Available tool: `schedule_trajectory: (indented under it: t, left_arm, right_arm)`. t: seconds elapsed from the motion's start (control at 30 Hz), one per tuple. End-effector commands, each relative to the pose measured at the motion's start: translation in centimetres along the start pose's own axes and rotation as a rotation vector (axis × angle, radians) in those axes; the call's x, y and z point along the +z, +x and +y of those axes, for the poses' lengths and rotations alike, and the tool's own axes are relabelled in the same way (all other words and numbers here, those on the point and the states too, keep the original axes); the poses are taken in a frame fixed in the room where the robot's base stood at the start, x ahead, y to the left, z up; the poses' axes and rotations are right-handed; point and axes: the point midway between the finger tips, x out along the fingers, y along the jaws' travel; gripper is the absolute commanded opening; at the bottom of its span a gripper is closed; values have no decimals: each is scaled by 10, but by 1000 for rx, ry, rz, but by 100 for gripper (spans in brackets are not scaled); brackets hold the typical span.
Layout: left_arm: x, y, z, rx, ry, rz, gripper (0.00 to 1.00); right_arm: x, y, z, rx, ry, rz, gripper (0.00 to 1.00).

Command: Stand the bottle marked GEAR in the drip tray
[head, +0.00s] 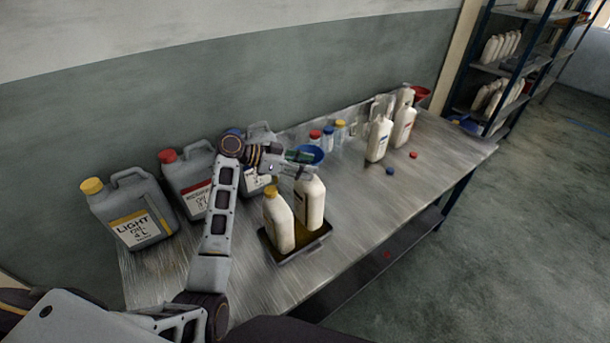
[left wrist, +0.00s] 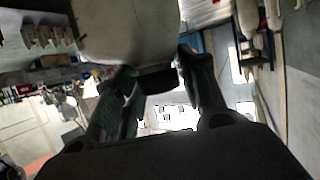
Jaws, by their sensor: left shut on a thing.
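My left gripper (head: 309,172) is shut on the neck end of a cream bottle (head: 311,203), which is upright. The bottle also shows at the top of the left wrist view (left wrist: 128,28), with the left gripper's fingers (left wrist: 160,85) at it. In the head view its base is at the back right of the drip tray (head: 313,243); I cannot tell whether it touches the tray floor. A second cream bottle with a yellow cap (head: 278,220) stands in the tray, in front and to the left. No GEAR marking is readable. My right gripper is not in view.
Large grey cans stand along the wall, one a yellow-capped LIGHT oil can (head: 128,210). A blue funnel (head: 309,154) is behind the gripper. Cream bottles (head: 379,139) stand farther right, near loose caps (head: 390,171). The metal table (head: 375,205) is clear right of the tray.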

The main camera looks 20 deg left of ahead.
Motion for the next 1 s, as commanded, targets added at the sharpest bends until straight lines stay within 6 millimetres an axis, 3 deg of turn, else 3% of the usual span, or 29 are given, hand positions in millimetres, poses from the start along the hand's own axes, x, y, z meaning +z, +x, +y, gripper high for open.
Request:
schedule_trajectory:
  t: [0.4, 0.83, 0.87, 1.0]
  left_arm:
    - [28, 12, 0, 0, 0, 3, 0]
    - [32, 14, -1, -1, 2, 3, 0]
    - [35, 14, 0, 0, -1, -1, 42]
    - [35, 14, 0, 0, -1, -1, 60]
  right_arm:
    - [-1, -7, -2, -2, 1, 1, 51]
    - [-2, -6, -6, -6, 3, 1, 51]
    - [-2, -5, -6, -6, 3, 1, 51]
    - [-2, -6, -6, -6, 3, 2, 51]
